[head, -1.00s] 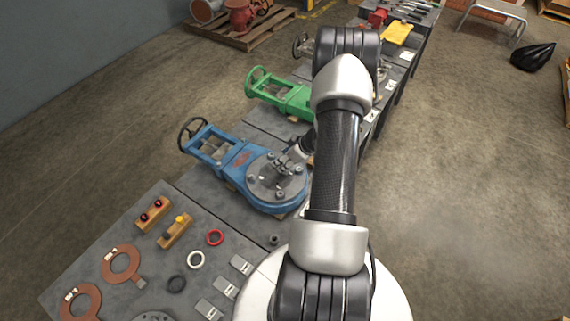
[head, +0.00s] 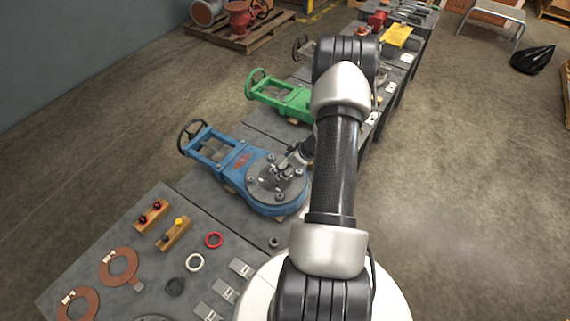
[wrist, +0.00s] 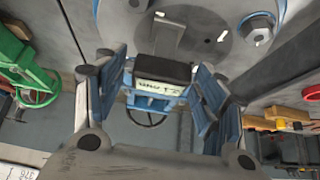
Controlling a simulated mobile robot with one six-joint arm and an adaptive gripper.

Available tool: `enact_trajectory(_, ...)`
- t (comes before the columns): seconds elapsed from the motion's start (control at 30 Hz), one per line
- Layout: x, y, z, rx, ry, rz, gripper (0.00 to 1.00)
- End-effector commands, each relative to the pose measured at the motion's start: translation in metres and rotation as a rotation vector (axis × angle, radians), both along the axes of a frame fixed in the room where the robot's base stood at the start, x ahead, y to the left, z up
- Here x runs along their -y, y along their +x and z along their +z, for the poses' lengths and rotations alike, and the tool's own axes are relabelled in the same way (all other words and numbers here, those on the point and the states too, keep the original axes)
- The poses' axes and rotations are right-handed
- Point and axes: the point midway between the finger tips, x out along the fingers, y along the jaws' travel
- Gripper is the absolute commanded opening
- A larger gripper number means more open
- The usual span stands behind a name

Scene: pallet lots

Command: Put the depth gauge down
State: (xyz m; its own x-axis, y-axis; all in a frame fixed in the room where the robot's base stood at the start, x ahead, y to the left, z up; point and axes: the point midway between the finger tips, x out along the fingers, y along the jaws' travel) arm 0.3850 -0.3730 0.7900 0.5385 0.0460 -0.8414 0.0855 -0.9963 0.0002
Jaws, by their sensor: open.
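The blue valve (head: 232,168) lies on the near bench with its round grey bolted cover (head: 262,190) to the right. My gripper (head: 285,170) is low over that cover, partly hidden by my arm. In the wrist view my gripper (wrist: 163,88) has its blue-padded fingers spread apart. A dark block (wrist: 163,70), apparently the depth gauge, sits between them against the grey cover, with a pale lettered strip along its edge. I see gaps beside it, but cannot tell whether it rests flat.
A green valve (head: 280,95) stands farther along the bench. Red ring (head: 214,240), white ring (head: 195,262), wooden blocks (head: 175,233), copper-coloured gaskets (head: 118,266) and grey plates (head: 241,268) lie on the near bench. Floor to the right is mostly clear.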

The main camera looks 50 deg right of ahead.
Motion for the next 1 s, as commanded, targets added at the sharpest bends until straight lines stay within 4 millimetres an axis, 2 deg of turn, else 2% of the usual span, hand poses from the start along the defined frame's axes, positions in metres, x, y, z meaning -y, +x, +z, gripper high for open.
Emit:
enact_trajectory(0.23,0.0,-0.003,0.009,0.0,0.001,-0.001,0.64)
enact_trajectory(0.7,0.005,-0.052,0.089,0.001,-0.001,-0.002,0.64)
enact_trajectory(0.83,0.005,-0.061,0.1,0.0,0.0,-0.001,0.64)
enact_trajectory(1.0,0.006,-0.065,0.105,0.0,0.0,0.0,0.64)
